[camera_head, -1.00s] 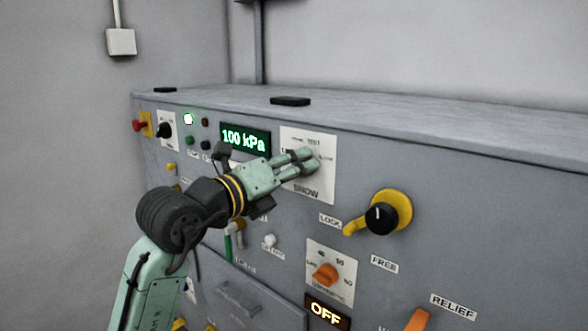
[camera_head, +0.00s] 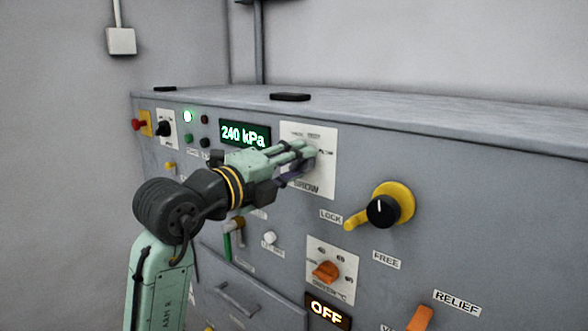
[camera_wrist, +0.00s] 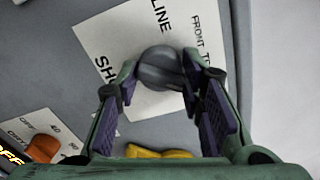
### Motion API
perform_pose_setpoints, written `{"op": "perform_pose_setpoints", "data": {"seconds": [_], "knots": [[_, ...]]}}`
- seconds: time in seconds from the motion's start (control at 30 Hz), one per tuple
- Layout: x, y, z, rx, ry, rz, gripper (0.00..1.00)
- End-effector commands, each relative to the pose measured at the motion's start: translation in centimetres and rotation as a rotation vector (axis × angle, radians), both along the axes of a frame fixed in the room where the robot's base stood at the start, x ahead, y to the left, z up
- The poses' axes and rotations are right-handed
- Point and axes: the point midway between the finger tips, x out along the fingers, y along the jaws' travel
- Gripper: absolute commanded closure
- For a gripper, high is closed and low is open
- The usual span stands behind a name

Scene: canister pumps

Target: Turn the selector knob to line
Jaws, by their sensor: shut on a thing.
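The selector knob (camera_wrist: 160,66) is dark grey and round in the wrist view. In the head view my gripper (camera_head: 306,158) reaches the white plate (camera_head: 324,182) from the left and hides most of the knob. Which mark the knob points at cannot be told. The green display (camera_head: 244,134) left of the plate reads 240 kPa.
A black knob on a yellow lever (camera_head: 394,204) sits right of the plate, between LOCK and FREE labels. An orange knob (camera_head: 325,272) and an OFF display (camera_head: 328,313) are below. The cabinet top (camera_head: 400,120) holds a black block (camera_head: 290,97).

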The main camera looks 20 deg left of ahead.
Motion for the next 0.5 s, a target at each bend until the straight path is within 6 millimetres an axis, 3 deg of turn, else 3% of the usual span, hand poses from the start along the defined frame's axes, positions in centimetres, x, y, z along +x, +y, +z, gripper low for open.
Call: {"op": "perform_pose_setpoints", "data": {"seconds": [0.5], "knots": [[0.01, -0.05, 0.12, -0.461, 0.165, -0.002, 0.93]]}}
